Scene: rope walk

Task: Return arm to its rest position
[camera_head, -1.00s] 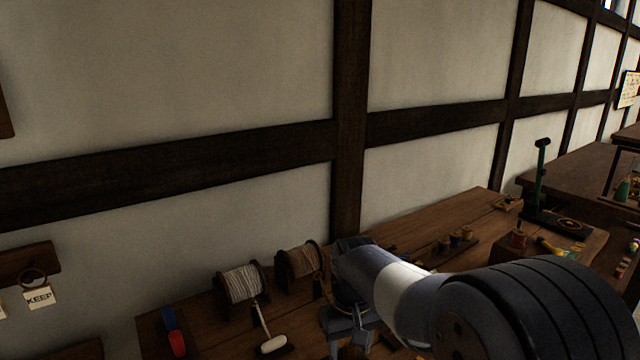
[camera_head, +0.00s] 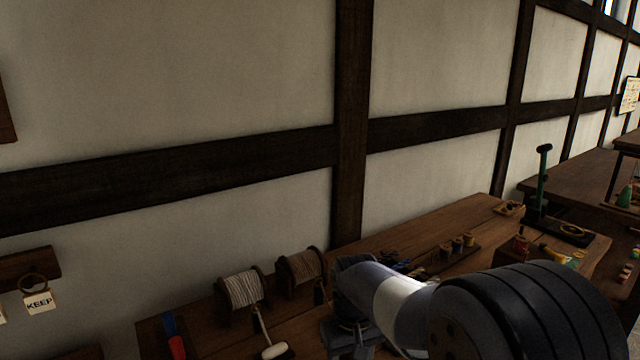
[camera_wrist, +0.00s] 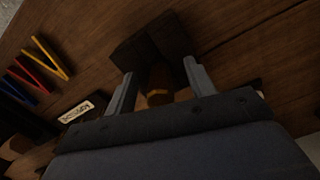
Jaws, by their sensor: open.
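My arm comes in from the lower right in the head view. My gripper (camera_head: 346,338) hangs low over the workbench (camera_head: 395,240), partly cut off by the bottom edge. In the wrist view my gripper (camera_wrist: 160,84) has its two grey fingers spread apart. A dark block-like thing with a short brown round part (camera_wrist: 158,86) shows between and beyond the fingers. I cannot tell how far below the fingers it is, or whether they touch it.
Two rope spools (camera_head: 241,289) stand left of my gripper, with a white-headed tool (camera_head: 274,350) in front. Small wooden spools (camera_head: 458,245) stand behind my arm. A green post (camera_head: 543,178) rises at right. Coloured sticks (camera_wrist: 38,70) and a label (camera_wrist: 80,108) lie left in the wrist view.

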